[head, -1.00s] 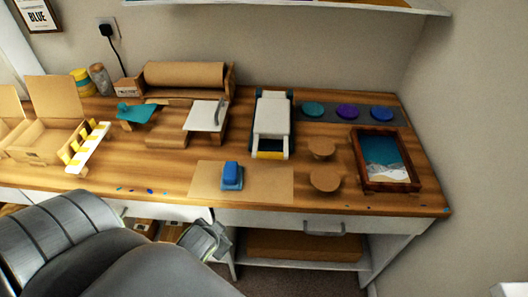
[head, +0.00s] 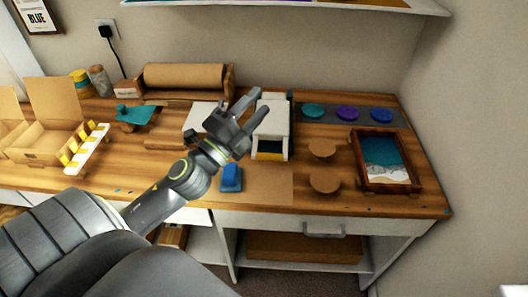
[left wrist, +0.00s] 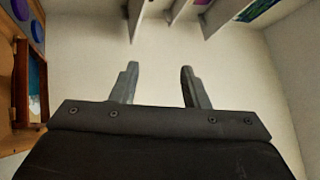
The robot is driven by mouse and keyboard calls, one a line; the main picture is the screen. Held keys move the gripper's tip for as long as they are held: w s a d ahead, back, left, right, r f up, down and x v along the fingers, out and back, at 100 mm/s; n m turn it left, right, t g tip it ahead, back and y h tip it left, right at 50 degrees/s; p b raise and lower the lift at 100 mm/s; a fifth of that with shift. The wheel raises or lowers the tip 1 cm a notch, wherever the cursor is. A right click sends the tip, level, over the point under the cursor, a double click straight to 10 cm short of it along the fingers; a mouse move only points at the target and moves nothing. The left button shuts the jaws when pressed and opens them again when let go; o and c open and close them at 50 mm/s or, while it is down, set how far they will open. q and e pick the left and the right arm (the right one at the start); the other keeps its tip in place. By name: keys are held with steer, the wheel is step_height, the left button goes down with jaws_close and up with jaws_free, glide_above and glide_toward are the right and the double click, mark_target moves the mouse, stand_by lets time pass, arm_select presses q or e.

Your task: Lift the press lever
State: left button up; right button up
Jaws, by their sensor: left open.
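A white machine (head: 270,127) that looks like the press stands on the wooden desk, with a yellow strip at its front. I cannot make out a separate lever on it. A white board (head: 197,118) sits to its left; the grey handle it had is now behind my arm. My left gripper (head: 259,102) is raised in front of the machine's upper left part in the picture, fingers apart. In the left wrist view its fingers (left wrist: 158,72) are open and empty, with plain wall beyond. My right gripper is not in view.
To the right are round discs (head: 322,147) and a framed blue tray (head: 386,160). Cardboard boxes (head: 45,140) stand at left. A shelf (head: 290,4) hangs above.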

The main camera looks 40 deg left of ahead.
arm_select(q)
steer(key=d+r+m+g+h, duration=0.35)
steer(key=d+m+h, duration=0.25)
steer(key=m+h, duration=0.5)
steer(key=m+g+y, duration=1.2)
steer(key=m+g, duration=0.2)
steer(key=m, duration=0.4)
glide_toward(266, 155)
steer(key=x, duration=0.8)
steer(key=shift+w+f+p, duration=0.2)
steer(key=shift+f+p, duration=0.1)
steer(key=shift+p, duration=0.1)
steer(key=shift+c, duration=0.3)
jaws_close()
